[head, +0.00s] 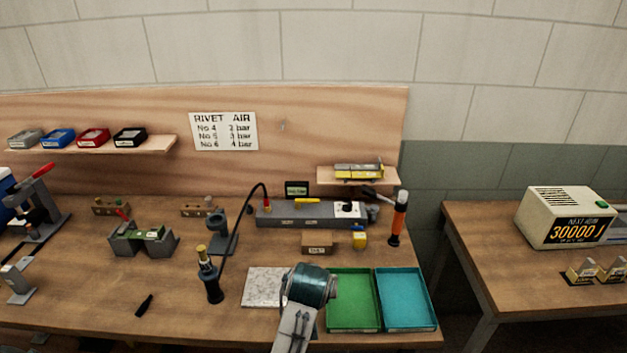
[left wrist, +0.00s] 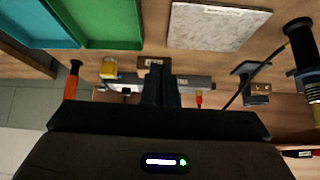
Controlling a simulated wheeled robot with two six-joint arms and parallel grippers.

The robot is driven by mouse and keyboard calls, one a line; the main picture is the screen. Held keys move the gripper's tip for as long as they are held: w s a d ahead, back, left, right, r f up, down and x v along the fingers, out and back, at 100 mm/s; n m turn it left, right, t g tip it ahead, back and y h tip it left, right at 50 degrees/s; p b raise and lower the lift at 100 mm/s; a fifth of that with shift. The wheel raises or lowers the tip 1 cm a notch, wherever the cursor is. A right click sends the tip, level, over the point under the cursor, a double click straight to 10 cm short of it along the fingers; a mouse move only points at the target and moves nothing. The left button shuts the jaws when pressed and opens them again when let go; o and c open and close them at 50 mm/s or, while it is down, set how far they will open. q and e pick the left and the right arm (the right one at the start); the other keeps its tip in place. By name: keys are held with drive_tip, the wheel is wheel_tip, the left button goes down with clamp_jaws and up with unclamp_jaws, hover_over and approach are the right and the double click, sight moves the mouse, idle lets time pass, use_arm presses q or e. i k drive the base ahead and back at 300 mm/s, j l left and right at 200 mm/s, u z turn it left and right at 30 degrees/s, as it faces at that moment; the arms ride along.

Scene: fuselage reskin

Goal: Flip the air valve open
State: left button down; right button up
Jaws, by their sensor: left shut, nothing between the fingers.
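A long grey unit (head: 325,217) lies at the back of the bench. A yellow lever (head: 307,201) lies flat along its top; I take this as the air valve's handle. A black hose joins the unit's left end at a red fitting (head: 264,211). In the left wrist view the unit (left wrist: 195,83) shows beyond my left gripper (left wrist: 160,72), whose dark fingers are shut and empty. The fingers cover the unit's middle there, and I cannot see the lever. In the head view my left arm rises from the bottom and its fingers are hidden. My right gripper is not in view.
A green tray (head: 353,328) and a teal tray (head: 433,308) sit right of my arm, a speckled plate (head: 250,288) left. A brown box (head: 320,242), yellow block (head: 359,238) and orange-handled tool (head: 399,216) stand before or beside the unit. The hosed tool (head: 210,280) stands left.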

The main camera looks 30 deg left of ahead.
sight(298, 201)
drive_tip(key=i+j, duration=0.4)
drive_tip(key=i, duration=0.15)
drive_tip(key=i+j, duration=0.4)
drive_tip(key=i, duration=0.15)
